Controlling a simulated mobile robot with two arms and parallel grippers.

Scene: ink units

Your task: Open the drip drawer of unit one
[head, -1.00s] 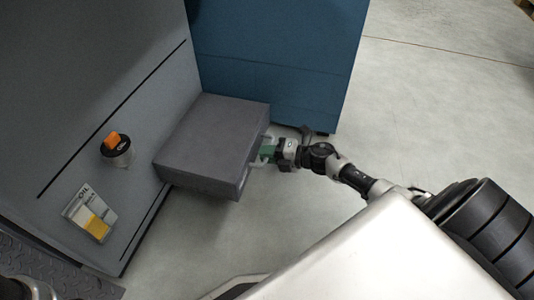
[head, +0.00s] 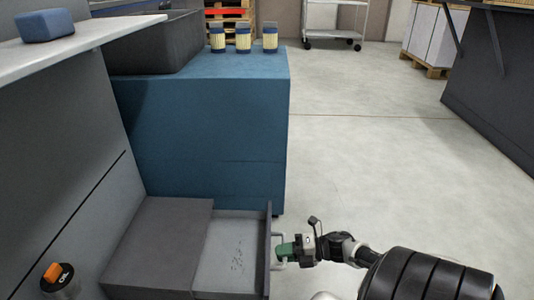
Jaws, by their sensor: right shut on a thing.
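The drip drawer (head: 232,258) stands pulled out to the right from its dark grey housing (head: 158,245), low on the grey unit (head: 70,165). Its pale floor is exposed and has some dark specks on it. The drawer's front carries a light bar handle (head: 278,238). My right gripper (head: 284,250), with green finger pads, is shut on this handle, to the right of the drawer front. My left gripper is out of view.
A blue cabinet (head: 205,140) stands just behind the drawer, with several yellow-labelled jars (head: 243,38) and a dark bin (head: 155,42) on top. An orange-topped knob (head: 58,278) sits at lower left. Open floor (head: 365,160) lies to the right.

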